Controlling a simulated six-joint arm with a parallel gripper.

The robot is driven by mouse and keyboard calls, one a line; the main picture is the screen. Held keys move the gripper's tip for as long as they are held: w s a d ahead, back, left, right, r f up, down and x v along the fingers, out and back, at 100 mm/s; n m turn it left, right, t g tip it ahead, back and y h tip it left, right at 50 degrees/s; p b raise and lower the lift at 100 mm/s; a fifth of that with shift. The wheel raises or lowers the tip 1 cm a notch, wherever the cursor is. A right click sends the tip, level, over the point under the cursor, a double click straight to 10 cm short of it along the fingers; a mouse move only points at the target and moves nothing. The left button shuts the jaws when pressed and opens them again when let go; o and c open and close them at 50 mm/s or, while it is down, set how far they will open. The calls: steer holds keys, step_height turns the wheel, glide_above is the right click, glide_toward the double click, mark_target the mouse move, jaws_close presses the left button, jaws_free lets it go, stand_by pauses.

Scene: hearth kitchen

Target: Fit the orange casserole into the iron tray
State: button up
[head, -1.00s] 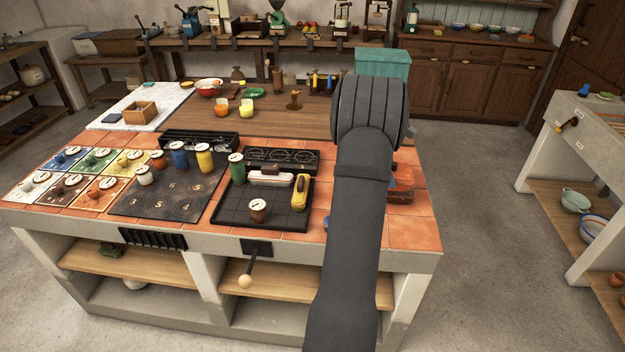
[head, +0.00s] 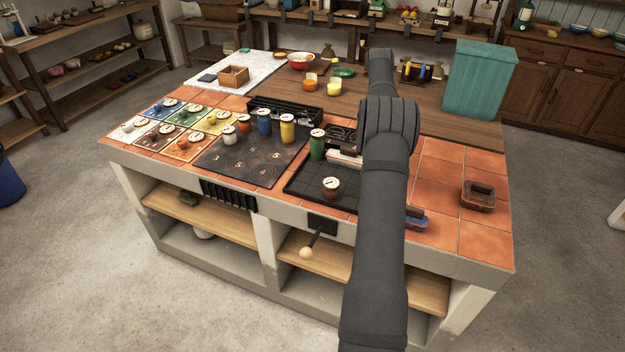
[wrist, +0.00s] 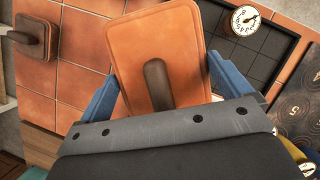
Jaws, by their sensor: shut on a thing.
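The orange casserole (wrist: 150,40) has a rounded rectangular top and a dark brown bar handle. It is between the two blue fingers of my gripper (wrist: 162,78), which is shut on it, in the wrist view. The dark iron tray (head: 303,181) has a gridded floor and sits on the tiled worktop; part of it is hidden behind my arm. It also shows at the upper right of the wrist view (wrist: 277,47), beside the held casserole.
In and at the tray are a brown jar (head: 331,188), a green jar (head: 317,147) and a partly hidden white casserole (head: 345,156). A teal bin (head: 480,80) stands behind.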

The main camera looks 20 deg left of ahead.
steer(key=s+a+r+m+y, duration=0.1)
steer(key=s+a+r+m, duration=0.15)
steer(key=a, duration=0.75)
steer(key=s+a+r+m+y, duration=0.2)
steer(key=s+a+m, duration=0.2)
steer(key=a, duration=0.5)
steer(key=shift+g, duration=0.3)
steer(key=f, duration=1.8)
steer(key=shift+s+a, duration=0.15)
steer(key=shift+s, duration=0.05)
steer(key=shift+f, duration=0.1)
steer(key=o, duration=1.1)
steer(key=shift+f, duration=0.1)
steer(key=shift+v, duration=3.85)
steer(key=shift+a, duration=0.1)
